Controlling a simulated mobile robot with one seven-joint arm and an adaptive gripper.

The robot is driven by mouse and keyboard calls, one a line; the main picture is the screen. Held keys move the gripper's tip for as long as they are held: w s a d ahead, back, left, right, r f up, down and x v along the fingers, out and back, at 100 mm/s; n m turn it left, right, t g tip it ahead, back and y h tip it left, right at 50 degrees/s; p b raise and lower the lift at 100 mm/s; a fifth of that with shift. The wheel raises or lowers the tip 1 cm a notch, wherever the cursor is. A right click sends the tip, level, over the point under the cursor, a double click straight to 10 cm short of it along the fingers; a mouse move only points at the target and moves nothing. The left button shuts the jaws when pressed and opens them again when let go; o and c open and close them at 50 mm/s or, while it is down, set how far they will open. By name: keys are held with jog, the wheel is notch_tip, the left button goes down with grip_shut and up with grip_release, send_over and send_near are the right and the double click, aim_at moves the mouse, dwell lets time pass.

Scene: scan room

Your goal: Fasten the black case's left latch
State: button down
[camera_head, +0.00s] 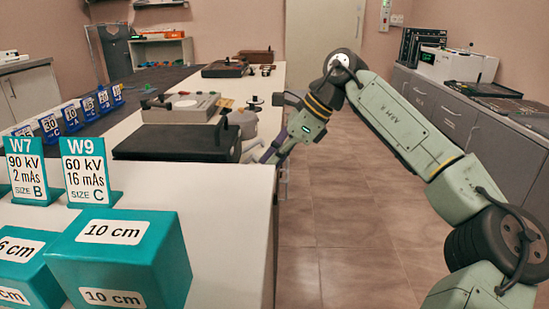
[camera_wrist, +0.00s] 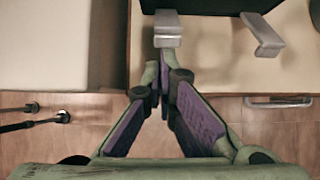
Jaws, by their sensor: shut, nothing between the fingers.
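The black case (camera_head: 175,142) lies flat with its lid down on the white counter in the head view. Its dark edge (camera_wrist: 212,5) shows at the top of the wrist view with two grey metal latches. The left latch (camera_wrist: 167,24) points straight out from the case edge; the right latch (camera_wrist: 264,36) slants outward to the right. My gripper (camera_wrist: 161,62) is shut and empty, its fingertips just below the left latch's lower end. I cannot tell whether they touch it. In the head view my gripper (camera_head: 264,155) is at the counter's aisle edge, beside the case.
A grey-beige device (camera_head: 180,107) stands behind the case. Teal blocks (camera_head: 120,255) and exposure signs (camera_head: 90,172) are on the near counter. Another black case (camera_head: 225,69) lies farther back. The tiled aisle (camera_head: 335,220) is clear. A drawer handle (camera_wrist: 278,102) shows below the counter edge.

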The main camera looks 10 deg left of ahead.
aim_at(256, 159)
jog(key=r+p, duration=0.1)
jog(key=a+r+p, duration=0.1)
jog(key=r+p, duration=0.1)
jog(key=shift+s+a, duration=0.2)
jog(key=shift+a, duration=0.1)
jog(key=shift+s+a+r+p, duration=0.15)
jog(key=shift+a+r+p, duration=0.55)
jog(key=shift+p, duration=0.3)
jog(key=shift+a, duration=0.35)
jog(key=shift+r, duration=0.1)
jog(key=shift+r+p, duration=0.75)
jog(key=shift+p, duration=0.15)
jog(key=v, duration=1.2)
